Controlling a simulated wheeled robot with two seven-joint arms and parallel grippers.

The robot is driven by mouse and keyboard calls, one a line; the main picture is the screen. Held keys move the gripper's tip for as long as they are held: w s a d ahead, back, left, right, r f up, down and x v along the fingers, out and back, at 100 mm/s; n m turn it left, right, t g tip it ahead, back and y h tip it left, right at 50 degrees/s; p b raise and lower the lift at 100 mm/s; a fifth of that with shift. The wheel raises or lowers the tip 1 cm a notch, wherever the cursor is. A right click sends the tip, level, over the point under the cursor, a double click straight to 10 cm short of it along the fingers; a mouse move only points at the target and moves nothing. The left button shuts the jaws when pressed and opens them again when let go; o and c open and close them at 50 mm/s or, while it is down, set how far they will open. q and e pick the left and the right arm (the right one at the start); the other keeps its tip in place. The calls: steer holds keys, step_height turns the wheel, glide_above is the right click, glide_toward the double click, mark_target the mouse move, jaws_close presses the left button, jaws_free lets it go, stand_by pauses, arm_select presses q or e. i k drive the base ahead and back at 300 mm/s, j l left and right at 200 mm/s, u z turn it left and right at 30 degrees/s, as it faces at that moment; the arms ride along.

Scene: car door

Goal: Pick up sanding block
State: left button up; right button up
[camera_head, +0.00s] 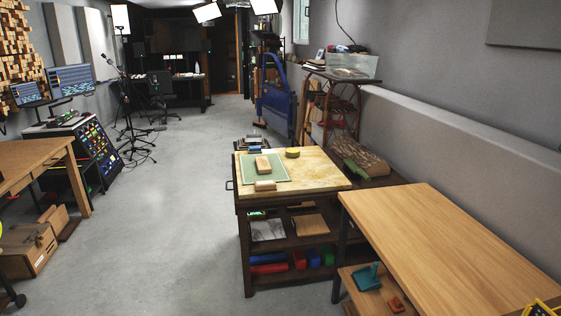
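Two small tan blocks are on the workbench ahead. One tan block (263,164) lies on a green mat (248,175). The other tan block (265,186) lies near the mat's front edge. Either may be the sanding block; at this distance I cannot tell which. A small orange-brown block (397,304) lies on a low shelf under the right table.
The workbench (325,177) has a round yellow item (292,153) on top and stocked shelves below. A bare wooden table (440,240) stands at right, near the workbench. A blue car door (276,105) stands behind. Grey floor (180,220) is open at left.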

mark_target(268, 185)
steer(key=i, duration=1.45)
steer(key=i+l+u, duration=0.1)
steer(key=i+u, duration=0.2)
steer(key=i, duration=0.25)
steer(key=i+l+u, duration=0.3)
steer(key=i, duration=0.25)
steer(key=i+l+u, duration=0.3)
steer(key=i, duration=0.25)
